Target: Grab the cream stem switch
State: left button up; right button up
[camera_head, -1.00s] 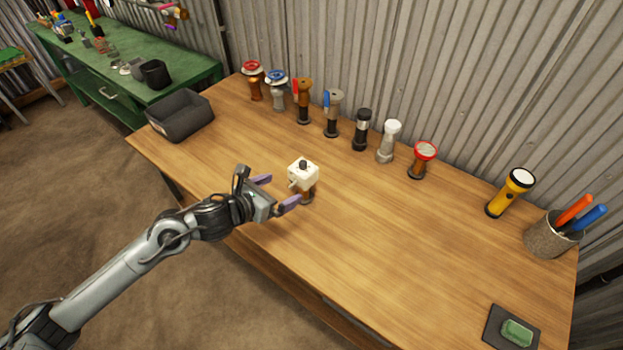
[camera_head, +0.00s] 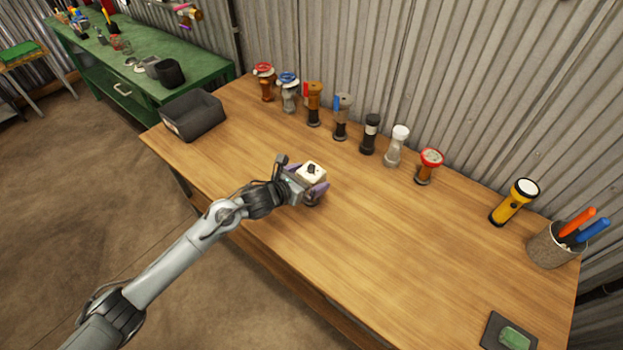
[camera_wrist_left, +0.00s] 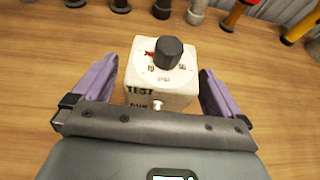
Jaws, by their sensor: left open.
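The cream stem switch (camera_head: 311,173) is a cream box with a black knob on top, standing near the front edge of the wooden table. In the left wrist view the cream switch (camera_wrist_left: 162,88) shows its dial face, a red mark and dark lettering that reads "TEST". My left gripper (camera_head: 309,190) is open, with its purple fingers on either side of the box. In the left wrist view gaps show between the box and both fingers of the gripper (camera_wrist_left: 158,90). The switch's lower part is mostly hidden by the gripper. My right gripper is not in view.
A row of several valve-like fittings and torches (camera_head: 341,115) stands along the back of the wooden table (camera_head: 400,240). A dark bin (camera_head: 193,115) is at the left end. A yellow torch (camera_head: 514,202) and a pen pot (camera_head: 553,246) stand right. The table's middle right is clear.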

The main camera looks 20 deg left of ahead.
pick_arm(q)
jog(key=shift+x, duration=0.75)
jog(key=c, duration=1.3)
jog(key=shift+r, duration=0.1)
jog(key=shift+c, duration=0.4)
